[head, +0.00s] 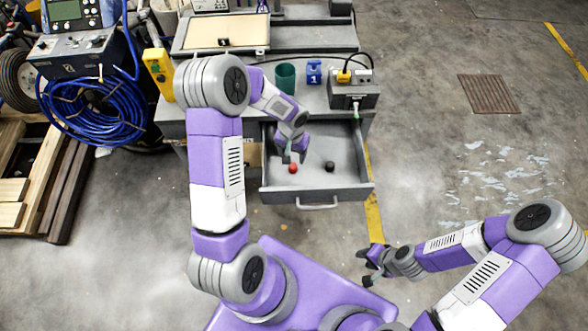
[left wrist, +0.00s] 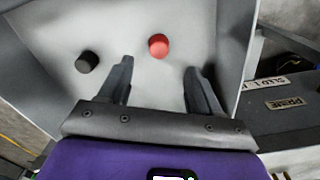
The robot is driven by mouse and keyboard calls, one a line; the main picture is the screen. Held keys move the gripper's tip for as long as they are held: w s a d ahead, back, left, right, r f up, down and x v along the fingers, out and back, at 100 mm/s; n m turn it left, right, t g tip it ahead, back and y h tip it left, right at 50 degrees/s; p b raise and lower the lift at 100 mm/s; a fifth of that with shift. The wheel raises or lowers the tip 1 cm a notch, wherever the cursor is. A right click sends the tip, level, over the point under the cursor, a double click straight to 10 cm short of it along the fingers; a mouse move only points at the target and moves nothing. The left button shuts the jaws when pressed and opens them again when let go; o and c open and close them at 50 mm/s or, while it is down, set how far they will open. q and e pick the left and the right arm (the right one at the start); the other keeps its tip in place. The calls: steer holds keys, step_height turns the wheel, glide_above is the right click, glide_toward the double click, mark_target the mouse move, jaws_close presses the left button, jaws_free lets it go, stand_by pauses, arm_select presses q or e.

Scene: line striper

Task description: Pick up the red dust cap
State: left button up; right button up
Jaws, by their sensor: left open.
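The red dust cap (head: 292,168) lies on the floor of the open drawer (head: 349,174), left of a black cap (head: 330,166). My left gripper (head: 292,156) is over the drawer, just behind the red cap in the head view. In the left wrist view the red dust cap (left wrist: 158,46) is ahead of the open fingers (left wrist: 162,72), roughly between their lines and apart from them. The black cap (left wrist: 87,62) lies outside the left finger there. My right gripper (head: 372,265) is low at the right, away from the drawer; its fingers look spread and empty.
A grey box with a yellow plug (head: 352,92), a blue block marked 1 (head: 314,72) and a green cup (head: 286,78) stand on the bench above the drawer. The drawer walls bound the space around the caps. The floor at the right is open.

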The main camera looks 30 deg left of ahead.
mark_target(293, 165)
arm_select(q)
step_height(293, 165, down, 8)
steer(key=shift+r+b, duration=0.1)
steer(key=shift+b, duration=1.1)
steer(key=shift+c, duration=0.3)
steer(key=c, duration=1)
steer(key=shift+c, duration=0.2)
